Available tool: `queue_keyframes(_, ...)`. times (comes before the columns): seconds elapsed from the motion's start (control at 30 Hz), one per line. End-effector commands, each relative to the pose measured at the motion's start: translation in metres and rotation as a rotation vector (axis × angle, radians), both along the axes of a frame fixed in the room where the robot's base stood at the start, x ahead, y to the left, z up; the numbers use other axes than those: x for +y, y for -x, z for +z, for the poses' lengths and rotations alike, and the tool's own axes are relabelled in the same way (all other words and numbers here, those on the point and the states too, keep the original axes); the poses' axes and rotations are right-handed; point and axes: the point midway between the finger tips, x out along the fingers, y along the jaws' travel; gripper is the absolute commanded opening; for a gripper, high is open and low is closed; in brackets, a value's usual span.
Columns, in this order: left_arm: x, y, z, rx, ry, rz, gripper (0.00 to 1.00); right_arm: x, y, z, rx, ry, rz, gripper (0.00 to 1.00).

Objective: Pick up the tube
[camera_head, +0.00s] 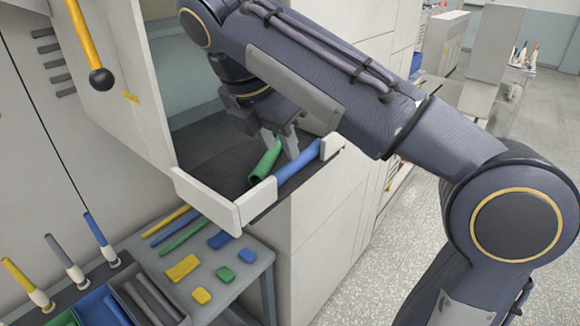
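A green tube (264,164) lies tilted in the open machine bay, its near end towards the front edge. A blue tube (298,161) lies to its right along the bay's front edge. My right gripper (280,146) reaches down into the bay from above, with its fingers at the far end of the green tube. One grey finger shows between the green and blue tubes. The arm and gripper body partly hide the contact, so I cannot tell whether the fingers are shut on the green tube. My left gripper is not in view.
White guard pieces (208,204) edge the bay's front. Below left, a grey table (232,285) holds yellow, blue and green rods and flat pieces. Bins and upright bobbins stand at its left. A yellow lever (84,38) with a black knob hangs at the upper left.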

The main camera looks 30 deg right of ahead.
Motion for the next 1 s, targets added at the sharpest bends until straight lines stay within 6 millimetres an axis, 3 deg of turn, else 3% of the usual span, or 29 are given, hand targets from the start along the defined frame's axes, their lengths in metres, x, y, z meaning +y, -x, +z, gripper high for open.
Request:
queue_keyframes(0.33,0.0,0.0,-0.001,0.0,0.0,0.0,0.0,-0.006,-0.001,-0.011,-0.006,0.001,-0.002,0.33)
queue_keyframes(0.7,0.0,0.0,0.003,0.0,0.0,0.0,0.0,-0.025,-0.011,-0.052,-0.005,0.0,0.0,0.33)
queue_keyframes(0.93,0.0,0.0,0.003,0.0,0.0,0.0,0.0,-0.025,-0.011,-0.054,-0.006,0.0,-0.001,0.33)
queue_keyframes(1.0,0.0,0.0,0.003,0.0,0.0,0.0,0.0,-0.025,-0.011,-0.054,-0.006,0.0,-0.001,0.27)
